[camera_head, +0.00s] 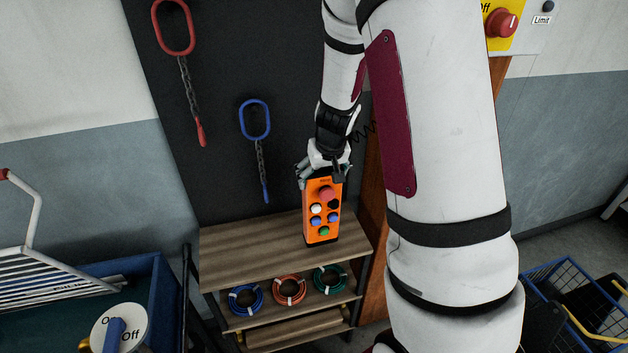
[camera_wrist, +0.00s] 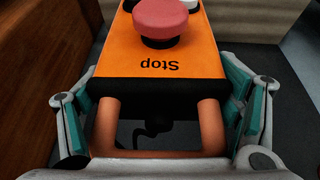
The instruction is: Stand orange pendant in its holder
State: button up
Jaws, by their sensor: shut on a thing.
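The orange pendant (camera_head: 321,229) is upright over the right part of the wooden shelf top. It has a red stop button, with white, black, blue and green buttons below. My gripper (camera_head: 322,176) is shut on its upper end from above. In the wrist view, the pendant (camera_wrist: 115,55) lies between the teal finger pads, with its orange handle bars and the word "Stop" near the palm. A dark edge shows under the pendant at the shelf top; I cannot tell whether this is its holder or the pendant's own base, or whether it touches.
The wooden shelf top (camera_head: 245,250) is clear to the left of the pendant. Blue, orange and green coils (camera_head: 330,279) lie on the shelf below. Red and blue chain slings (camera_head: 255,120) hang on the dark board behind. A brown post (camera_head: 376,230) stands close on the right.

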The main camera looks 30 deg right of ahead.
jog(key=w+f+b, duration=0.1)
jog(key=w+d+f+b, duration=0.1)
jog(key=f+b, duration=0.1)
jog(key=shift+w+f, duration=0.25)
dwell(0.4)
jog(key=shift+f+b, duration=0.1)
jog(key=shift+b, duration=0.3)
jog(key=o, duration=1.9)
jog(key=shift+f, duration=0.1)
jog(key=shift+a, duration=0.1)
